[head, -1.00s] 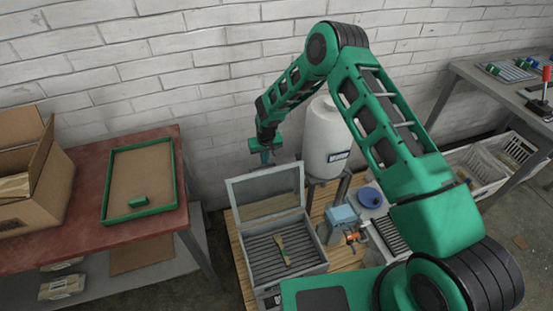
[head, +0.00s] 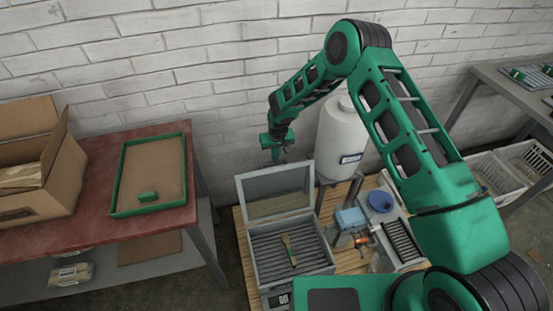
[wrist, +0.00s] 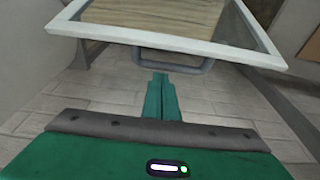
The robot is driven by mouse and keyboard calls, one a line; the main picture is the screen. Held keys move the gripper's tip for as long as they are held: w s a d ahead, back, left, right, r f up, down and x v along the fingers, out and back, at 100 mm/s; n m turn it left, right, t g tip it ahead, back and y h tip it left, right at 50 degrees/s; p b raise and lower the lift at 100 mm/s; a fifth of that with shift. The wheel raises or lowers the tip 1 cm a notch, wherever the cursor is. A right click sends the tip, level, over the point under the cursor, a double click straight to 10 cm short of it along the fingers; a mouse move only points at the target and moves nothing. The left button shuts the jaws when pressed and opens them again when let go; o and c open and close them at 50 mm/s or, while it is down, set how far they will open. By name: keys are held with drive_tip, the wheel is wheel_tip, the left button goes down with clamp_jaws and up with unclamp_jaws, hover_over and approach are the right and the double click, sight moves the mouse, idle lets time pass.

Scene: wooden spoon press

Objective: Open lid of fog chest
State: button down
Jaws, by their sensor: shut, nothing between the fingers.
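The fog chest (head: 262,270) is a grey box on the wooden pallet-like stand. Its lid (head: 277,191), a pale frame with a see-through panel, is raised and stands steeply at the back edge. A wooden spoon (head: 289,250) lies on the dark slats inside. My gripper (head: 276,156) is behind and above the lid's top edge, fingers pointing down, and holds nothing. In the wrist view the lid's white rim (wrist: 165,38) crosses the top, with a grey bar handle (wrist: 172,66) just beyond the closed green fingers (wrist: 160,82). I cannot tell whether they touch.
A white tank (head: 340,140) stands right of the lid, close to my arm. A blue device (head: 349,218) and a blue bowl (head: 381,201) are right of the chest. A red table (head: 100,165) with a green-rimmed tray (head: 117,180) and a cardboard box (head: 60,190) is at left.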

drive_tip(key=v, duration=0.9)
drive_tip(key=shift+s+a+r, duration=0.15)
drive_tip(key=shift+a+r, duration=0.1)
drive_tip(key=shift+r, duration=0.1)
